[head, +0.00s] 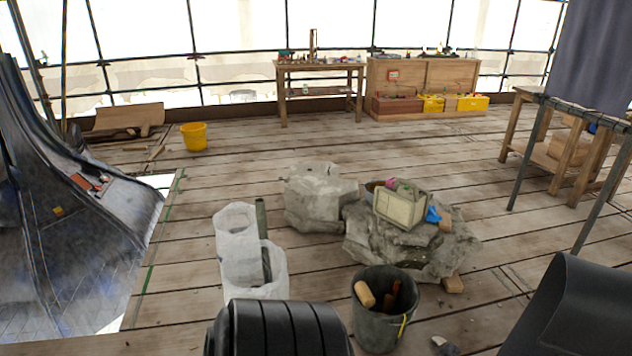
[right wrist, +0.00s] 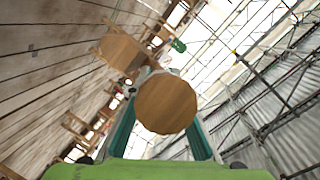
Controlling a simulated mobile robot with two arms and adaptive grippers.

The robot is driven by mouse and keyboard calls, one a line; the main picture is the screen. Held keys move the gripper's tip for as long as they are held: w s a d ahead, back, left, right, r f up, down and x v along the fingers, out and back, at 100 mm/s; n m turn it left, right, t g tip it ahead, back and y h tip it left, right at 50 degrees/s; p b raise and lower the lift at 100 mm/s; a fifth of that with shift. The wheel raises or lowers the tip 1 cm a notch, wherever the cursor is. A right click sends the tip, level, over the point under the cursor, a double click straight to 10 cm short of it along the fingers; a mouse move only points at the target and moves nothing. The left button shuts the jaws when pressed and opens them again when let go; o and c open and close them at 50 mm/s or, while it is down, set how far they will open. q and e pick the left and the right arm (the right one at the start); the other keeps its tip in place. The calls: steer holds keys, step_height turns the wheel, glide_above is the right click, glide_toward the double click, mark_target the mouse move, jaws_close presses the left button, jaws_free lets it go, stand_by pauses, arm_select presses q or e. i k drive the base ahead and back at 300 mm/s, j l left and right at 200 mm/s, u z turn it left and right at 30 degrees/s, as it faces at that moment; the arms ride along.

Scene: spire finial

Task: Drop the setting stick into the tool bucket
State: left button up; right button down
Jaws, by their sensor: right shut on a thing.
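The tool bucket (head: 358,325) is dark, stands on the deck boards in the lower middle of the head view, and holds wooden-handled tools. In the right wrist view, my right gripper (right wrist: 164,112) has its two teal fingers on either side of a round wooden end face, which I take to be the setting stick (right wrist: 166,102). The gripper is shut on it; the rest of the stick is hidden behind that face. The bucket cannot be made out in the wrist view. Neither gripper shows in the head view.
Rough stone blocks (head: 318,200) stand behind the bucket, with a pale box (head: 400,208) on top. White sacks (head: 252,262) stand to its left. A yellow bucket (head: 193,137), a workbench (head: 320,67) and a cabinet (head: 420,80) are farther back. A deck opening lies at the left.

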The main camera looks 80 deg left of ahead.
mark_target(369, 334)
steer(key=j+u, duration=0.15)
steer(key=u, duration=1.8)
steer(key=i+j+u, duration=0.15)
steer(key=u, duration=0.3)
steer(key=i+u, duration=0.45)
steer(key=i+z, duration=0.4)
steer(key=i+j+z, duration=0.35)
steer(key=i, duration=0.25)
steer(key=i+z, duration=0.25)
steer(key=z, duration=0.2)
steer(key=i+j+z, duration=0.1)
steer(key=i+z, duration=0.15)
steer(key=z, duration=0.25)
